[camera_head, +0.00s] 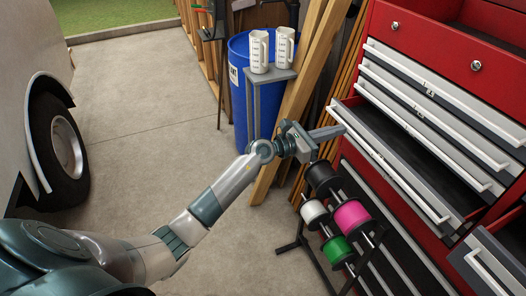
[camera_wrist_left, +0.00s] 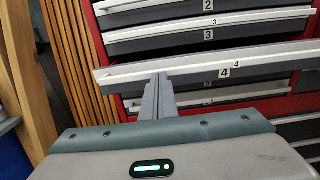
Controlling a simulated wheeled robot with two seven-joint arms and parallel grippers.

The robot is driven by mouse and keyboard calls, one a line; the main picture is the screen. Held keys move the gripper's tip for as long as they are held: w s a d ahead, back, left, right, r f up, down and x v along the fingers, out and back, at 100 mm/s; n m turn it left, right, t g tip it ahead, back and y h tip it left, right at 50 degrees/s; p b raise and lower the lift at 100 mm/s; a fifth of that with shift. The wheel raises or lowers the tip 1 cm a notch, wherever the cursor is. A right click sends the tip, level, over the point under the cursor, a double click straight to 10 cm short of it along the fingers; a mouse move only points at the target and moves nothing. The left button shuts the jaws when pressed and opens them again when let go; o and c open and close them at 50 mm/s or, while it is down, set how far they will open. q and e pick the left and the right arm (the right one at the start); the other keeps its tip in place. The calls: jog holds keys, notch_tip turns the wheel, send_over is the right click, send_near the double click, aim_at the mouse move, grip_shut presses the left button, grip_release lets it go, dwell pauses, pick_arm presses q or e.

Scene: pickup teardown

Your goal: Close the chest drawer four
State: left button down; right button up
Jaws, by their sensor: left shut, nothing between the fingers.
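The red tool chest (camera_head: 480,55) stands at the right with white-handled drawer fronts. Chest drawer four (camera_head: 395,165) is pulled out, and its dark inside shows. In the left wrist view, the drawer front labelled 4 (camera_wrist_left: 270,61) juts out past the drawers above it. My left gripper (camera_head: 341,130) is shut and empty, with its fingers at the left end of that drawer's front. In the left wrist view the closed fingers (camera_wrist_left: 158,80) overlap the lower edge of the front. I cannot tell whether they touch it. My right gripper is not in view.
A rack of coloured spools (camera_head: 350,217) stands below my left gripper, close to the chest. A small stand with two white jugs (camera_head: 259,50), a blue barrel (camera_head: 238,58) and leaning planks (camera_head: 300,75) are behind. Another drawer (camera_head: 490,262) sticks out at lower right.

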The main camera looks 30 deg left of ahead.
aim_at(355, 124)
pick_arm(q)
jog(key=b+x, duration=0.1)
jog(key=x, duration=0.8)
jog(key=shift+f+b, duration=0.1)
jog(key=shift+b, duration=0.2)
jog(key=shift+w+d, duration=0.2)
jog(key=shift+w, duration=0.05)
jog(key=shift+r, duration=0.35)
jog(key=shift+a, duration=0.1)
